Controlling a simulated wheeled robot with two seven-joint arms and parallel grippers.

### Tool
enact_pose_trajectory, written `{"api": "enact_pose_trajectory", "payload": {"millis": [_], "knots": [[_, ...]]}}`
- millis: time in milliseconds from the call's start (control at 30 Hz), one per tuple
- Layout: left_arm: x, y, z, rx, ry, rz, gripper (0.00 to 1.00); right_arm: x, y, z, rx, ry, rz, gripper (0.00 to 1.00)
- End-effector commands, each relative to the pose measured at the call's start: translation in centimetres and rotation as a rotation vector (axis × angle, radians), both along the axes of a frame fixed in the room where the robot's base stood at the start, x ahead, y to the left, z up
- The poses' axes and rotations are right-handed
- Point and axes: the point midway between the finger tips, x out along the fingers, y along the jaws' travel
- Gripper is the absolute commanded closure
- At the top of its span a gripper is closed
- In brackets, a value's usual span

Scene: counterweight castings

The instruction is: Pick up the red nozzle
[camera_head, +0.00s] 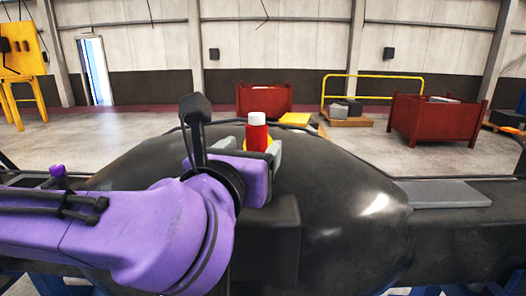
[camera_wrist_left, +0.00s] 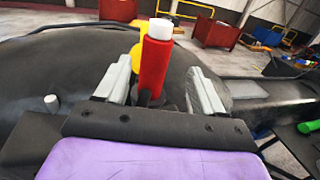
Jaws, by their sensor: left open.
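The red nozzle (camera_head: 257,136) with a white cap stands upright in the head view, just beyond my left gripper (camera_head: 262,152). In the left wrist view the nozzle (camera_wrist_left: 154,65) rises between the two grey fingers of the left gripper (camera_wrist_left: 158,88). The gripper is open, with a visible gap to the finger on the right; the gap on the left is smaller. A yellow part (camera_wrist_left: 136,58) shows behind the nozzle's lower body. The nozzle's base is hidden by the gripper. My right gripper is not in view.
A large dark rounded casting (camera_head: 340,190) fills the middle. A grey plate (camera_head: 445,194) lies to its right. Red bins (camera_head: 432,120) and a yellow rail (camera_head: 372,76) stand on the floor farther back. In the wrist view a small light peg (camera_wrist_left: 51,103) shows at left.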

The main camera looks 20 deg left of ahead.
Motion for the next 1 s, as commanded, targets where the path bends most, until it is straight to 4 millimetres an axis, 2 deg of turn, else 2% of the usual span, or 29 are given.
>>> {"api": "enact_pose_trajectory", "payload": {"millis": [33, 200, 267, 400, 500, 767, 867, 900, 933, 1000], "knots": [[1.0, 0.3, 0.4, 0.0, 0.003, 0.007, 0.32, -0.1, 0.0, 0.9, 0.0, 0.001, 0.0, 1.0], [3.1, 1.3, 0.3, 0.0, 0.001, 0.025, 0.32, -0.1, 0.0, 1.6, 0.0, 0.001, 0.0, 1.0], [3.8, 1.4, 0.5, 0.0, 0.002, 0.028, 0.32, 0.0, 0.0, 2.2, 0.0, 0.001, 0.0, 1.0], [6.4, 1.3, 1.0, 0.001, 0.004, 0.026, 0.32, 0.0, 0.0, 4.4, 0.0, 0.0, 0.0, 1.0], [7.9, 1.3, 0.6, 0.0, 0.002, 0.024, 0.32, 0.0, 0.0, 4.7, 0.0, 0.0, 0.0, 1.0], [8.5, 1.3, 0.3, 0.0, -0.002, 0.023, 0.32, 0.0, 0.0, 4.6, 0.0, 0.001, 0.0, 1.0], [8.5, 1.3, 0.3, 0.0, -0.002, 0.023, 0.61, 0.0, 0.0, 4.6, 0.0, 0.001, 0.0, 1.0], [8.5, 1.3, 0.3, 0.001, -0.002, 0.023, 0.74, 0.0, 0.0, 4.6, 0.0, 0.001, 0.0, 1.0], [8.5, 1.3, 0.3, 0.001, -0.002, 0.023, 0.79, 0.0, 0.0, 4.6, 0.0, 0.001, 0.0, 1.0], [8.5, 1.3, 0.3, 0.001, -0.002, 0.023, 0.79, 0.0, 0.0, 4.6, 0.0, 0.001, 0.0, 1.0]]}}
